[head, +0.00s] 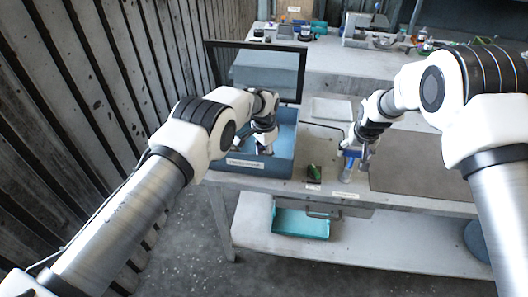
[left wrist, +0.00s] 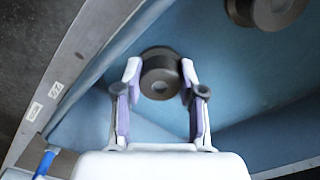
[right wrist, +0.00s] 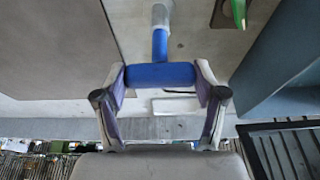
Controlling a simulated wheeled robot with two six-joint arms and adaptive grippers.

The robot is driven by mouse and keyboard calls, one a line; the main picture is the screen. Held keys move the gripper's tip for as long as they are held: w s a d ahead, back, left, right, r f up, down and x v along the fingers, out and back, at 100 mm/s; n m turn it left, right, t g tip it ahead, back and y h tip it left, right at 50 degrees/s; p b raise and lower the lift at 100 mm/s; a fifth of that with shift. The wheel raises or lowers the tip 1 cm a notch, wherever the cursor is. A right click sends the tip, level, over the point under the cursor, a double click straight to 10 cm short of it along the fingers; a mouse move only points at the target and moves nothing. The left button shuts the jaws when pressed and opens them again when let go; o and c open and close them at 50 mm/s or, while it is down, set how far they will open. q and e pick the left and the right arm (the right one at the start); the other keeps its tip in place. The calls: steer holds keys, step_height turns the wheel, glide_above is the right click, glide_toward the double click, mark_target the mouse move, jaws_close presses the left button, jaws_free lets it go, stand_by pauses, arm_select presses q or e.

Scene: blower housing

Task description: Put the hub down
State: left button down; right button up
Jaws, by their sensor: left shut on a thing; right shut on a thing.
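A dark round hub (left wrist: 160,76) with a central hole sits between the fingers of my left gripper (left wrist: 160,85), which is shut on it. They are inside the blue bin (head: 284,165), low over its floor; I cannot tell whether the hub touches the floor. A second dark round part (left wrist: 268,8) lies in the bin, apart from the gripper. My right gripper (right wrist: 160,78) is shut on the blue crossbar of a T-shaped tool (right wrist: 160,73). The tool also shows in the head view (head: 349,162), at the table's front. In the head view the left hand hides the hub.
A black frame (head: 254,43) stands behind the bin. A small green item (head: 313,172) lies right of the bin near the table edge. A brown mat (head: 420,178) covers the right of the table. A teal tray (head: 300,222) is on the lower shelf.

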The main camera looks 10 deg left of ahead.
mark_target(264, 153)
arm_select(q)
steer(key=c, duration=0.7)
jaws_free()
step_height(264, 153, up, 12)
steer(key=shift+r, duration=0.15)
